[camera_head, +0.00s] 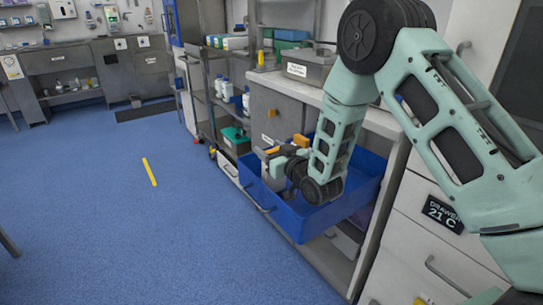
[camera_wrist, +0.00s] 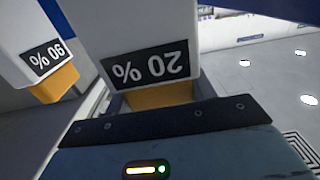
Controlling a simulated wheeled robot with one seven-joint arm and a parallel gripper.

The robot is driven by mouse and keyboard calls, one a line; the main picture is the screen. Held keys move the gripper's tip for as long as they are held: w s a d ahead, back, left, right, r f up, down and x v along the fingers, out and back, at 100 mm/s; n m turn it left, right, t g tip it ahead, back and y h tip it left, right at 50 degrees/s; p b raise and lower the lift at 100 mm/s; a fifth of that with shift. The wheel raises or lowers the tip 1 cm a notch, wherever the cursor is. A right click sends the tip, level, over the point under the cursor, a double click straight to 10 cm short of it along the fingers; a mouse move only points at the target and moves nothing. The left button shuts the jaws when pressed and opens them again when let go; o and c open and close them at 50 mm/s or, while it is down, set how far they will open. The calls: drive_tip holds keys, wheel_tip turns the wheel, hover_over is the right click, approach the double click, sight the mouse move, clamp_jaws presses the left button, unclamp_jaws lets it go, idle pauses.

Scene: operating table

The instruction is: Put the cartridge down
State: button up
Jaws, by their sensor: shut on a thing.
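My gripper (camera_head: 284,162) reaches down into the open blue drawer (camera_head: 309,220) in the head view. In the wrist view a white cartridge (camera_wrist: 140,28) with an orange end stands right at the jaws, and my gripper is shut on it. Its label shows upside down and reads 20 %. A second white cartridge (camera_wrist: 30,35) with an orange end and a label that seems to read 90 % is beside it on the left. Orange parts (camera_head: 301,140) show by the gripper in the head view; I cannot tell which cartridge they belong to. The fingertips are mostly hidden.
A grey box (camera_head: 307,66) stands on the white counter behind my arm. A shelf rack (camera_head: 208,100) with bottles and a green box (camera_head: 236,139) is left of the drawer. The front right part of the drawer looks empty. The blue floor (camera_head: 110,210) is mostly clear.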

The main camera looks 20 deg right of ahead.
drive_tip(key=shift+f, duration=0.65)
drive_tip(key=shift+f, duration=0.15)
drive_tip(key=o, duration=1.4)
drive_tip(key=shift+c, duration=0.2)
drive_tip(key=shift+r, duration=0.25)
drive_tip(key=v, duration=0.7)
drive_tip(key=shift+s, duration=0.25)
